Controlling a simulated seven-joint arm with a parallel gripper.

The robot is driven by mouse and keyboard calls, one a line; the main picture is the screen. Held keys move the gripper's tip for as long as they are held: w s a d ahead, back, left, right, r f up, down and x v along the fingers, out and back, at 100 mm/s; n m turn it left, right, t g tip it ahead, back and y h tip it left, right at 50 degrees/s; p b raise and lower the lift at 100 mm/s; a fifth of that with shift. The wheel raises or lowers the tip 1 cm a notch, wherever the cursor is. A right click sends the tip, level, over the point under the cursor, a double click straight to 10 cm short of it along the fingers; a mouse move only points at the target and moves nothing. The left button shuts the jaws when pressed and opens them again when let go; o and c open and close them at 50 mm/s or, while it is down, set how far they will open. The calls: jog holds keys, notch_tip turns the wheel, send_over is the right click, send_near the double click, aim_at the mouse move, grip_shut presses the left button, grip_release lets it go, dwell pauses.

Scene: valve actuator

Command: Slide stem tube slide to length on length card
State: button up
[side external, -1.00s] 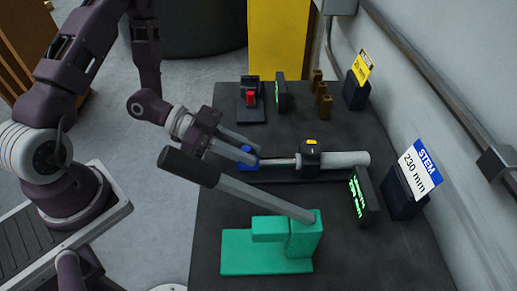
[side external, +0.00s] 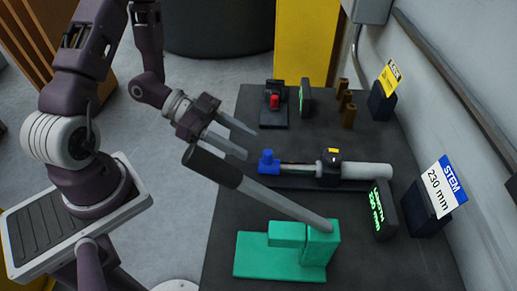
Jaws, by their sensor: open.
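The stem tube slide lies across the table, with a white tube (side external: 366,171), a thin rod and a blue end knob (side external: 268,162) at its left end. A black clamp with a yellow top (side external: 332,164) sits around the tube's left part. The length card (side external: 444,188) reads "STEM 230 mm" on a black holder at the right. A green-lit display (side external: 381,210) stands in front of the tube's right end; its number seems to read 230 mm but is small. My gripper (side external: 244,140) is open and empty, up and left of the blue knob, apart from it.
A green fixture (side external: 287,250) with a long dark-handled lever (side external: 213,167) stands in front, its handle close below my gripper. Behind are a red-topped device (side external: 274,101), a small display (side external: 305,97), brass pieces (side external: 348,112) and a yellow card (side external: 390,76). A wall bounds the right.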

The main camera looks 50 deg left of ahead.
aim_at(268, 156)
jog(key=shift+s+a+r, duration=0.15)
jog(key=shift+s+a, duration=0.05)
jog(key=shift+a, duration=0.1)
jog(key=shift+f+t+h, duration=0.4)
jog(key=shift+f+h, duration=0.55)
jog(key=shift+h, duration=0.05)
jog(key=shift+f+t+h, duration=0.4)
jog(key=shift+t+h, duration=0.3)
jog(key=shift+h, duration=0.2)
jog(key=shift+w+d, duration=0.15)
jog(key=shift+d, duration=0.1)
jog(key=x, duration=0.6)
jog(key=shift+w+d, duration=0.1)
jog(key=shift+d, duration=0.05)
jog(key=shift+c, duration=0.4)
